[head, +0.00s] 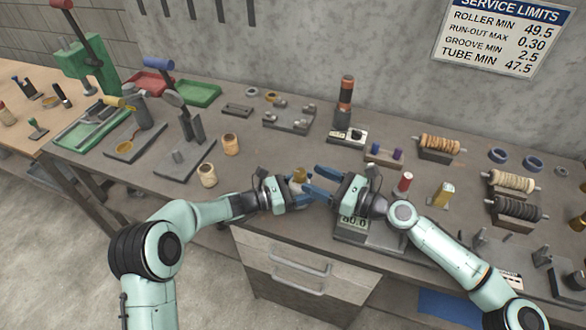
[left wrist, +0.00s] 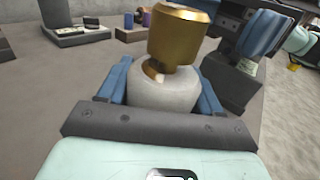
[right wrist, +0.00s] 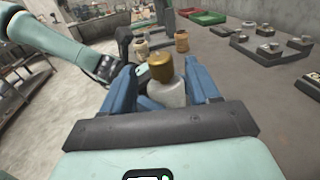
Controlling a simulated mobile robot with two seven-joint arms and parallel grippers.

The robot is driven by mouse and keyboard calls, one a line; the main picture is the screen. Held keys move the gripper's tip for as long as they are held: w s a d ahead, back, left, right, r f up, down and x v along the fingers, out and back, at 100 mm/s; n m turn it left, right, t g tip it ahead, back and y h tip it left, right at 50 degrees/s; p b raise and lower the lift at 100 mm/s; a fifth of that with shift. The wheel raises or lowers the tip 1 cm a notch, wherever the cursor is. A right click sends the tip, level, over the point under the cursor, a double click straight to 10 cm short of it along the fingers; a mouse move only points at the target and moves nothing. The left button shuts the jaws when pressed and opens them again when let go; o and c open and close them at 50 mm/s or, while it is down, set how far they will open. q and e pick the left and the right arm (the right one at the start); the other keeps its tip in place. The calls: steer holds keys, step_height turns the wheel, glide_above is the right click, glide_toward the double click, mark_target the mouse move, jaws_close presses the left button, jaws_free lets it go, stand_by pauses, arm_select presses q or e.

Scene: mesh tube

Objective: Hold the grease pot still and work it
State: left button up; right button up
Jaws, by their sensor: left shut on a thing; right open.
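The grease pot has a pale round body (left wrist: 165,92) and a brass cap (left wrist: 178,36). The cap sits tilted and off to the right on the body in the left wrist view, with a small brown part showing under it. My left gripper (head: 298,190) is shut on the pale body, one finger on each side. My right gripper (head: 318,183) is open and faces the pot from the right in the head view. In the right wrist view the pot's brass cap (right wrist: 161,68) and body stand between its spread fingers, with no clear contact. The pot's base is hidden.
The grey bench (head: 255,145) holds cream pots (head: 207,175), a red and black cylinder (head: 346,95) and a scale (head: 370,230) close beside the right gripper. A red-topped cylinder (head: 405,182) and wound rollers (head: 440,143) stand to the right. Drawers (head: 300,270) lie below the front edge.

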mark_target(295, 170)
steer(key=x, duration=0.7)
steer(key=shift+w+a, duration=0.15)
steer(key=shift+a, duration=0.05)
steer(key=shift+r, duration=0.1)
steer(key=c, duration=1)
